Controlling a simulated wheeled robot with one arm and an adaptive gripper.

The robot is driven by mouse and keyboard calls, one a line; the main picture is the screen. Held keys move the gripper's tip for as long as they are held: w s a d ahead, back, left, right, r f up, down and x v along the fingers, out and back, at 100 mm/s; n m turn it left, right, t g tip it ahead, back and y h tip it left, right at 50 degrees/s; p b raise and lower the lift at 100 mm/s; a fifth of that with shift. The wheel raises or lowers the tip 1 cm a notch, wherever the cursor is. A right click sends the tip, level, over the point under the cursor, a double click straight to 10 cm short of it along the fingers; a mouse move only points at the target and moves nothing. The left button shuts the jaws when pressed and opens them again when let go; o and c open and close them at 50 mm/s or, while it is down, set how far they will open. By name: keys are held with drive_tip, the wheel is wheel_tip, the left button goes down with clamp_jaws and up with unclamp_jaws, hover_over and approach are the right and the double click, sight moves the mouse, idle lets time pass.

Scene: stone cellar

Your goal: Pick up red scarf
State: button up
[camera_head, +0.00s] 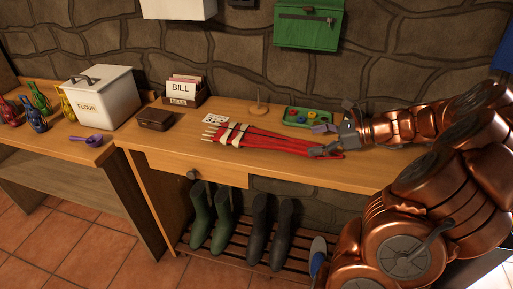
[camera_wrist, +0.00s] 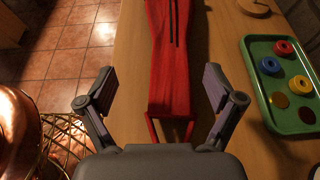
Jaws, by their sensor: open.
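The red scarf (camera_head: 285,143) lies stretched along the wooden table, with white bands and pale fringe at its left end. In the wrist view the scarf (camera_wrist: 168,62) runs up the middle of the picture, and its near end narrows to two thin red strips. My gripper (camera_head: 328,140) is at the scarf's right end. In the wrist view my gripper (camera_wrist: 163,90) is open, with one finger on each side of the scarf's near end and nothing held. I cannot tell how far the fingertips are above the table.
A green tray (camera_wrist: 257,88) with coloured rings lies right of the scarf. A wooden peg stand (camera_head: 260,106), a brown box (camera_head: 155,119) and a BILL card box (camera_head: 184,99) stand on the table (camera_head: 222,158). Boots (camera_head: 200,215) stand below. The table's front edge is close to the scarf.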

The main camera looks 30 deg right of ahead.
sight(292, 141)
drive_tip(key=shift+d+f+m+t, duration=0.3)
drive_tip(key=shift+d+f, duration=0.05)
drive_tip(key=shift+d, duration=0.3)
drive_tip(key=shift+w, duration=0.1)
drive_tip(key=shift+x, duration=3.7)
drive_tip(key=shift+w+r, duration=0.1)
drive_tip(key=shift+w, duration=0.05)
drive_tip(key=shift+c, duration=0.4)
drive_tip(key=c, duration=1.3)
drive_tip(key=shift+r, duration=0.1)
wheel_tip(292, 141, up, 3)
drive_tip(key=shift+d+r, duration=0.1)
drive_tip(key=shift+r, duration=0.15)
drive_tip(key=s, duration=0.5)
drive_tip(key=s+r, duration=0.1)
drive_tip(key=s, duration=0.4)
drive_tip(key=s+b, duration=0.1)
drive_tip(key=s, duration=0.5)
drive_tip(key=shift+r, duration=0.15)
